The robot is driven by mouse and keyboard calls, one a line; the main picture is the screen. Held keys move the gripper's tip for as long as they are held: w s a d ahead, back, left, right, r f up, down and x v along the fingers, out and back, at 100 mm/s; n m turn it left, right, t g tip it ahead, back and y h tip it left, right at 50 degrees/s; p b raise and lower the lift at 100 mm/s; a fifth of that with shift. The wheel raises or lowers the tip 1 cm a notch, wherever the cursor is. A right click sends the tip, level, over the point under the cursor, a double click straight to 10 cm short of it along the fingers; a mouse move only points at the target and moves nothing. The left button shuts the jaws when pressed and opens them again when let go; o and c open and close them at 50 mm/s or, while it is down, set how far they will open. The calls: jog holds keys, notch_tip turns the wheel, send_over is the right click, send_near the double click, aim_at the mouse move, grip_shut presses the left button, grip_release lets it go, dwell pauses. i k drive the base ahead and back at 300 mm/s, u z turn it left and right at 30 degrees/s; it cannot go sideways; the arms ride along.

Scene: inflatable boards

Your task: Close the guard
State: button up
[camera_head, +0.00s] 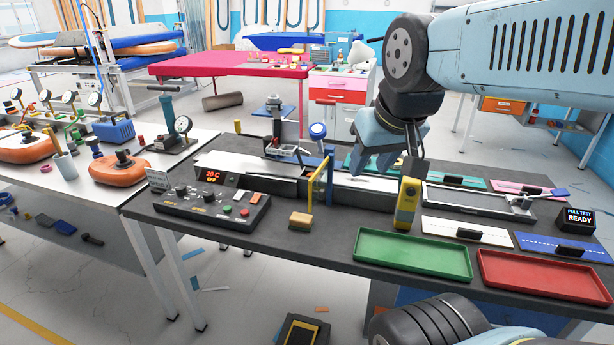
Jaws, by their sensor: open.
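A dark bench machine (250,180) lies along the back of the grey table, with a lit red display at its left end. A yellow upright frame (311,185) with a blue post (330,176) stands across it near the middle. It looks like the guard, but I cannot tell how far open it is. My gripper (372,165), light blue, hangs above the machine, right of this frame. It is open, with nothing seen between its fingers. It hides part of the machine behind it.
Green (413,280) and red (545,308) trays line the front edge.

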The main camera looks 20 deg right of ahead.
aim_at(321, 194)
jog(key=u, duration=0.6)
jog(key=i, duration=0.25)
jog(key=z, duration=1.95)
jog(key=k, duration=0.6)
jog(key=u, duration=1.4)
